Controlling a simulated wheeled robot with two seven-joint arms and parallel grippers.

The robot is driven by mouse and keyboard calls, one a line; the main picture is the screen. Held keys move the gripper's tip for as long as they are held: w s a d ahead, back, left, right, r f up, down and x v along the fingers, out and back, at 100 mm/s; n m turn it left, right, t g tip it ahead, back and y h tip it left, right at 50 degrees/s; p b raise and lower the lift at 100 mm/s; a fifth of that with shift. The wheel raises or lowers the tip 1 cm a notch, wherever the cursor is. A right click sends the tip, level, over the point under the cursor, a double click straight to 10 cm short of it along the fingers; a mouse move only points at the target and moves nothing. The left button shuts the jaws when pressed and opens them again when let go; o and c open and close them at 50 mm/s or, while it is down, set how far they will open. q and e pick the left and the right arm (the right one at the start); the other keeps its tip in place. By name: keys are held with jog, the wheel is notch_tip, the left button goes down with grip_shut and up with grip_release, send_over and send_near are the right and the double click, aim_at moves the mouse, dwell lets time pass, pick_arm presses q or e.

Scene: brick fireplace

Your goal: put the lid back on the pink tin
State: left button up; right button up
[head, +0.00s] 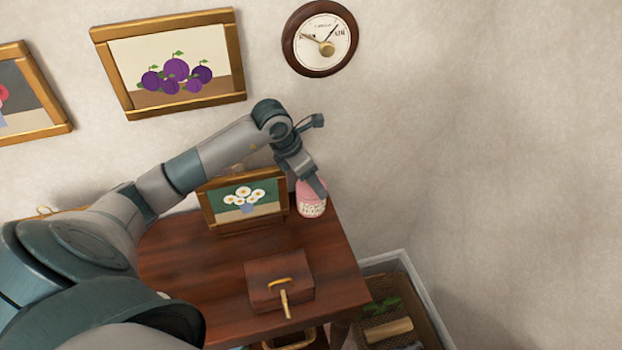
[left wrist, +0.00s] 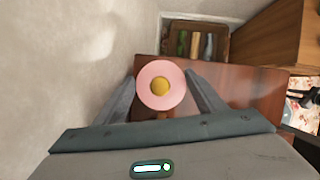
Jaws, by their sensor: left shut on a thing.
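The pink tin (head: 312,207) has a pale patterned band and stands at the back right corner of the dark wooden table. My left gripper (head: 318,186) reaches down over its top from the back left. In the left wrist view the round pink lid (left wrist: 152,76) with a gold knob lies between the two fingers of my left gripper (left wrist: 160,88), which is shut on it. The lid hides the tin below in that view. I cannot tell whether the lid rests fully on the tin's rim. My right gripper is in neither view.
A daisy picture in a gold frame (head: 244,201) stands on the table (head: 205,262) just left of the tin. A wooden box (head: 264,270) with a gold handle is nearer the front. A crate (head: 388,318) stands low beyond the table's right edge. The wall is close behind.

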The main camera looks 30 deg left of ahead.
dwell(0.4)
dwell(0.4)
pick_arm(q)
jog(key=o, duration=1.1)
jog(key=shift+o, duration=0.6)
jog(key=shift+o, duration=1.3)
jog(key=shift+r, duration=0.25)
jog(key=shift+r+p, duration=1.75)
jog(key=shift+r, duration=2)
jog(key=shift+r, duration=0.1)
